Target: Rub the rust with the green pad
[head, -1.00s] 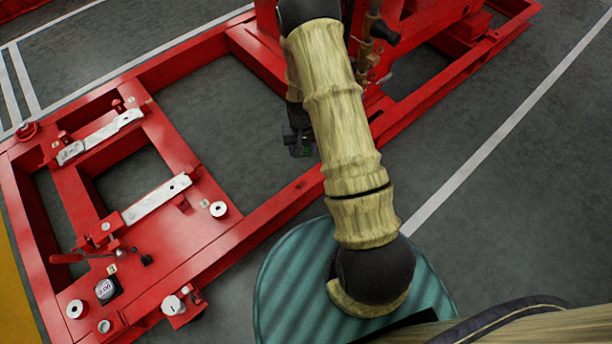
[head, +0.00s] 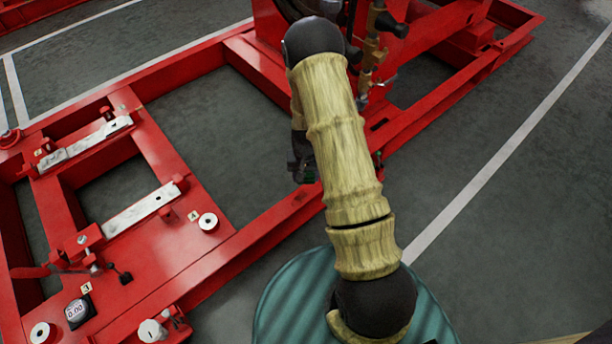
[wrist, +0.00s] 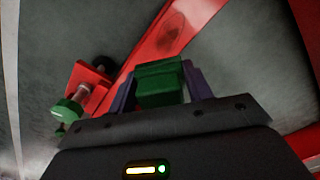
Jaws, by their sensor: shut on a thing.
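The green pad (wrist: 160,88) is a dark green block between the two purple fingers of my gripper (wrist: 160,76) in the wrist view. My gripper is shut on it. The rust (wrist: 173,27) looks like a dark brownish patch on a red beam, beyond the pad and slightly to its right. The pad appears apart from the beam. In the head view my gripper (head: 303,165) is dark and partly hidden behind my arm, beside the red frame's long rail.
A red bracket with a green knob (wrist: 66,109) stands left of the pad in the wrist view. The red pumpset frame (head: 255,215) carries pale metal bars, a gauge (head: 76,311) and brass fittings (head: 372,50). Grey floor is clear at right.

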